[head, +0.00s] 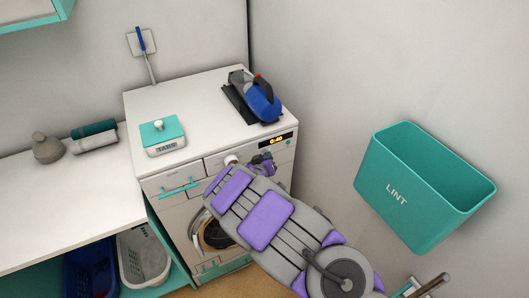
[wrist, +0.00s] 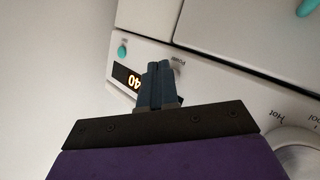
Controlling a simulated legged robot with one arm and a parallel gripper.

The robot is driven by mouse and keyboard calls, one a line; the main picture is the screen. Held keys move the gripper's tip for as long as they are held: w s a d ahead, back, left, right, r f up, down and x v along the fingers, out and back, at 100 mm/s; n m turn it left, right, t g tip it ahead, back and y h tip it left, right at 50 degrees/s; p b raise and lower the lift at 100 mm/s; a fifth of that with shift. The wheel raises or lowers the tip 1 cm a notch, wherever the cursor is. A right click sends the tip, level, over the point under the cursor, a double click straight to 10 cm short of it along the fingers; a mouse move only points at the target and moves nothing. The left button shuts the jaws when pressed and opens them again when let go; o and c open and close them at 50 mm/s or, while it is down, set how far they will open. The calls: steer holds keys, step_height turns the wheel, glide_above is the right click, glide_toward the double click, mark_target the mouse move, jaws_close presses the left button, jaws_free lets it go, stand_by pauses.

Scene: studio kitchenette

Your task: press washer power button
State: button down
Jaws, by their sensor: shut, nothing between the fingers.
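The white washer (head: 185,95) stands against the back wall, its control panel (wrist: 205,90) facing me. The panel's lit display (head: 277,141) reads 0:40 in the head view; part of it shows in the wrist view (wrist: 130,80). My gripper (wrist: 158,68) is shut and empty, its fingertips at the panel between the display and a label that appears to read Power. The power button itself is not visible and may be behind the fingers. I cannot tell whether the fingertips touch the panel. My arm covers part of the washer front in the head view.
A teal button (wrist: 122,50) sits past the display, and a white dial (wrist: 297,155) is at lower right. A blue tool (head: 262,102) and a teal scale (head: 162,134) rest on the washer. A teal LINT bin (head: 395,193) hangs on the right wall.

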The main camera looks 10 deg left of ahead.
steer(key=shift+s+d, duration=0.2)
steer(key=shift+s, duration=0.15)
steer(key=shift+s, duration=0.1)
steer(key=s+d, duration=0.2)
steer(key=s, duration=0.1)
steer(key=s+d+b, duration=0.1)
steer(key=shift+s+d, duration=0.25)
steer(key=shift+s, duration=0.15)
steer(key=shift+s, duration=0.1)
stand_by(0.5)
